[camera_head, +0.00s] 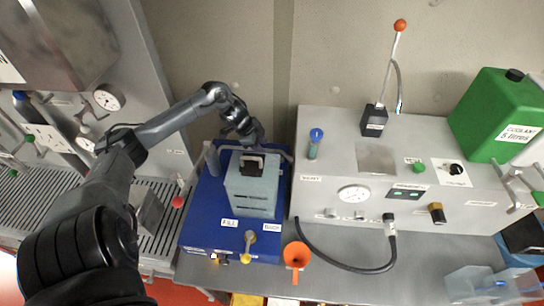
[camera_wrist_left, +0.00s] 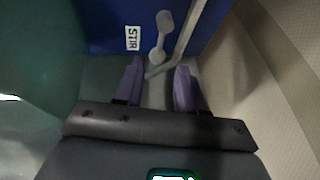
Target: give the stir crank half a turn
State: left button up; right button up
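In the left wrist view, a grey stir crank (camera_wrist_left: 161,38) shows beside a white STIR label (camera_wrist_left: 132,38) on a blue face. My left gripper (camera_wrist_left: 159,68) has its two purple fingers apart, with the lower end of the grey crank appearing between or just beyond their tips. I cannot tell whether they touch it. In the head view, my left gripper (camera_head: 250,136) is at the rear of the blue unit (camera_head: 205,208), behind its grey block (camera_head: 250,188). The crank is not clearly visible there. My right gripper is out of view.
A grey console (camera_head: 450,205) with a gauge, knobs and an orange-tipped lever (camera_head: 399,26) stands to the right. A green coolant can (camera_head: 493,112) sits on it. An orange funnel (camera_head: 296,256) stands in front. The wall (camera_head: 200,40) is close behind the unit.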

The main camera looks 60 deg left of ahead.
pick_arm(q)
jog(key=x, duration=0.9)
jog(key=shift+w+f, duration=0.15)
jog(key=shift+f, duration=0.05)
jog(key=shift+c, duration=0.4)
grip_shut()
jog(key=shift+d+r, duration=0.15)
dwell(0.6)
